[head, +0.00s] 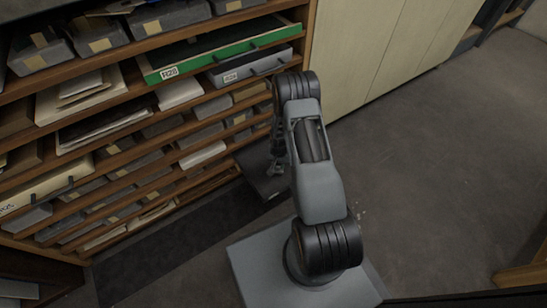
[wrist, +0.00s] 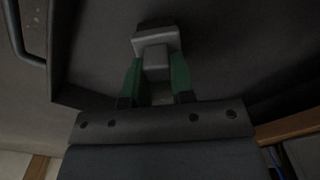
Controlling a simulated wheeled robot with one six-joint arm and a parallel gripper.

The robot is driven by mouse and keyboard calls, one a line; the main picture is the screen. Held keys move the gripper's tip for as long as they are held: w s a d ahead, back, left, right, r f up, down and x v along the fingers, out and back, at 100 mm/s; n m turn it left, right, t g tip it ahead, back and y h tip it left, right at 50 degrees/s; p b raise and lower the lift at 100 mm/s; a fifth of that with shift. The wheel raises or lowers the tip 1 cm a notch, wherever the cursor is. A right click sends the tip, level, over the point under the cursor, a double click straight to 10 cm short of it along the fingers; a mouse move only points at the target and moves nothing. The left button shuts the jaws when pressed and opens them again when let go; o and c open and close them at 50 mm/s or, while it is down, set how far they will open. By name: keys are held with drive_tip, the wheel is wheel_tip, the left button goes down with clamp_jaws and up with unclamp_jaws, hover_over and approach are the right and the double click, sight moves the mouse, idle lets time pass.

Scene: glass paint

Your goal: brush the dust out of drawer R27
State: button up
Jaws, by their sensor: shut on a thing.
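My gripper (wrist: 156,92) has green fingers shut on a grey block-shaped thing with a dark far edge, which looks like the brush (wrist: 157,42). In the head view my gripper (head: 277,165) is low beside the shelves, partly hidden by my arm. A dark drawer (head: 260,184) stands pulled out beneath it. In the wrist view the brush is over the dark drawer floor (wrist: 95,60), and a drawer handle (wrist: 24,42) shows at top left. No label shows on this drawer, so I cannot tell whether it is R27. I cannot make out dust inside it.
Above, a green drawer (head: 205,58) and a grey labelled drawer (head: 252,66) stick out of the shelves. Another labelled drawer (head: 40,192) sticks out at left. Pale cabinet doors (head: 380,45) stand at back right. The floor (head: 450,160) at right is clear.

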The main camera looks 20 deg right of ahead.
drive_tip(key=a, duration=0.3)
drive_tip(key=shift+s+a, duration=0.1)
drive_tip(key=shift+s, duration=0.15)
wheel_tip(320, 180, up, 8)
drive_tip(key=p, duration=0.5)
